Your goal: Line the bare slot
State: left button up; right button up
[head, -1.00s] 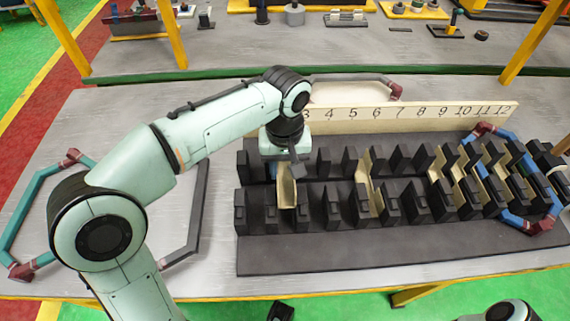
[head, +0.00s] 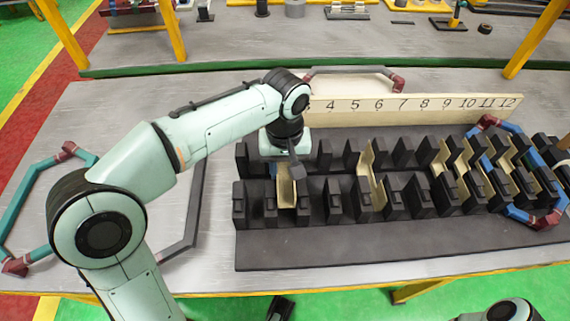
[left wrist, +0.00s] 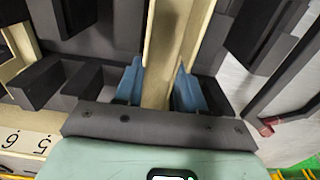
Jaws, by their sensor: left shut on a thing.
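The black stator block (head: 400,250) lies on the table with two rows of black teeth and a numbered strip (head: 440,106) behind it. My left gripper (head: 285,160) is over the low-numbered left end, pointing down. Its blue fingers (left wrist: 158,88) are shut on a cream channel-shaped slot liner (left wrist: 168,50), which also shows in the head view (head: 287,190). The held liner is lined up between teeth; I cannot tell whether it is fully seated. Another cream liner (head: 370,170) sits in a middle slot, and several more stand toward the right. My right gripper is not in view.
A blue coil (head: 512,210) with dark red corners loops around teeth at the right end. A teal and grey coil (head: 25,200) lies on the table at left, partly behind my arm. Another coil (head: 350,71) lies behind the strip. The front table edge is clear.

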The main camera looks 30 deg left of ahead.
aim_at(285, 175)
pick_arm(q)
jog(key=shift+f+b, duration=0.85)
jog(key=shift+f, duration=0.6)
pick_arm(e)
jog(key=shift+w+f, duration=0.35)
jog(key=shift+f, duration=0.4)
pick_arm(q)
jog(key=shift+f, duration=0.25)
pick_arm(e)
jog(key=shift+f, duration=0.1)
pick_arm(q)
jog(key=shift+f+b, duration=0.3)
jog(key=shift+f, duration=0.15)
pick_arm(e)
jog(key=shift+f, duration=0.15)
pick_arm(q)
jog(key=o, duration=0.9)
jog(key=shift+r, duration=0.25)
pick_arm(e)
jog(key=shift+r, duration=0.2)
pick_arm(q)
jog(key=shift+r+p, duration=0.6)
jog(key=shift+p, duration=0.3)
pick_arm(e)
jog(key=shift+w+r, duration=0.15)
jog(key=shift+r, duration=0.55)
